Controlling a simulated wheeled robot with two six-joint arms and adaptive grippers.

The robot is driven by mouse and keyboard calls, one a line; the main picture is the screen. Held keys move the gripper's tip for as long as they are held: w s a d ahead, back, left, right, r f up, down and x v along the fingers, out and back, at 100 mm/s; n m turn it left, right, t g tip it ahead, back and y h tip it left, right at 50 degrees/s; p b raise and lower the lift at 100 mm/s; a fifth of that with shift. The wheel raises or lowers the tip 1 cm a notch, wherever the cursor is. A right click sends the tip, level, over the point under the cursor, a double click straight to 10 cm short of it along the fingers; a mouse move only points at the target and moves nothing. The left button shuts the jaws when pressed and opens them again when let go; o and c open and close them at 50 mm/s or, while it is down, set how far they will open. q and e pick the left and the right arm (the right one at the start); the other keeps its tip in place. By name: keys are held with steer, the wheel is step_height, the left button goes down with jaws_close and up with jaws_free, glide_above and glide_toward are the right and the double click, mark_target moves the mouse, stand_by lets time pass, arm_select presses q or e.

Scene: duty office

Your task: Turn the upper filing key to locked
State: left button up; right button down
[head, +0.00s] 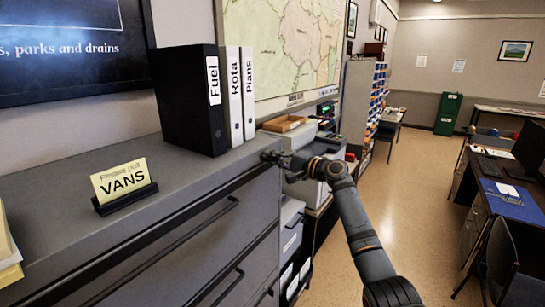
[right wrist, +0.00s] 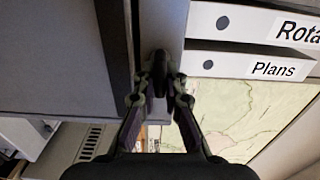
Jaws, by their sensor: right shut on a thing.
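The grey filing cabinet (head: 120,240) fills the lower left of the head view. My right gripper (head: 275,157) reaches in from the right to the upper right corner of its front. In the right wrist view, the fingers of my right gripper (right wrist: 160,84) are shut on a small dark key (right wrist: 160,62) at the cabinet's upper edge. The fingers hide most of the key in the head view, and I cannot tell which way it is turned. My left gripper is not in view.
On the cabinet stand a black Fuel binder (head: 187,100), white Rota (head: 233,95) and Plans (head: 248,92) binders, and a yellow VANS sign (head: 123,181). A wooden tray (head: 284,123) lies beyond the gripper. The floor (head: 410,200) to the right is clear.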

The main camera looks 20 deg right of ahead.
stand_by(0.4)
steer(key=c, duration=1.4)
jaws_free()
steer(key=shift+s+d+f, duration=0.1)
steer(key=shift+s+d, duration=0.1)
steer(key=shift+d, duration=0.05)
steer(key=v, duration=1.1)
steer(key=shift+s+d, duration=0.1)
steer(key=shift+s, duration=0.05)
